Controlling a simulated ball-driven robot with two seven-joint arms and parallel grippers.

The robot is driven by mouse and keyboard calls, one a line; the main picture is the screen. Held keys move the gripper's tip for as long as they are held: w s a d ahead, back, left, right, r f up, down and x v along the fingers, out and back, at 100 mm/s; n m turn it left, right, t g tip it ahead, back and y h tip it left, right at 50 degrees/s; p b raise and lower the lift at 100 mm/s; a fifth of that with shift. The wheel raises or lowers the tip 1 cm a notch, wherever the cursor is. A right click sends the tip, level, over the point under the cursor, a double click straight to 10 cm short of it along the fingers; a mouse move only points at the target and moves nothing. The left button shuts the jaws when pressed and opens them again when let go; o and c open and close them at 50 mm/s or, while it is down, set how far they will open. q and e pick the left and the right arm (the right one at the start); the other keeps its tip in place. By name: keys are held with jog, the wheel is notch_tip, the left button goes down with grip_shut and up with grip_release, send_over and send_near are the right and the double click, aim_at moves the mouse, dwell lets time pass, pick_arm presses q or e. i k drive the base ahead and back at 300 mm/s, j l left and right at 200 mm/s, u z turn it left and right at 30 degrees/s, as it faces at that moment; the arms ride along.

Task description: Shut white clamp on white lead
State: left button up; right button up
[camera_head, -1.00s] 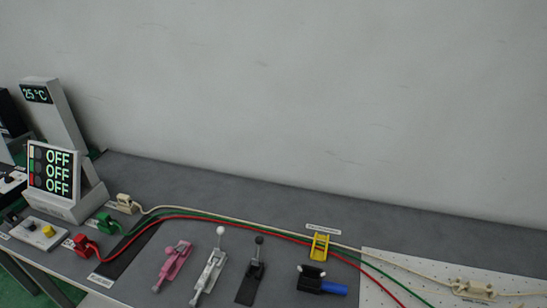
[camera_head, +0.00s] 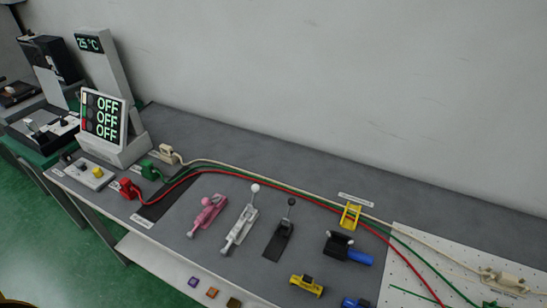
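The white clamp (camera_head: 239,230) is a toggle clamp on the grey table, between a pink clamp and a black one. Its lever with a white ball knob (camera_head: 255,188) stands up toward the back. The white lead (camera_head: 290,184) runs from a cream plug (camera_head: 166,152) at the left, behind the clamps, to a cream block (camera_head: 503,281) on the white perforated board at the right. The lead lies apart from the white clamp. Neither gripper is in view.
A pink clamp (camera_head: 208,215) and a black clamp (camera_head: 281,237) flank the white one. Red and green leads run beside the white lead through a yellow clip (camera_head: 350,215). A black fixture with a blue handle (camera_head: 347,250) and a yellow block (camera_head: 306,285) are nearby. The display (camera_head: 104,117) reads OFF.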

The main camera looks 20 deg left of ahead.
aim_at(255, 187)
jog(key=j, duration=0.9)
jog(key=k+j+z, duration=0.15)
jog(key=j, duration=0.7)
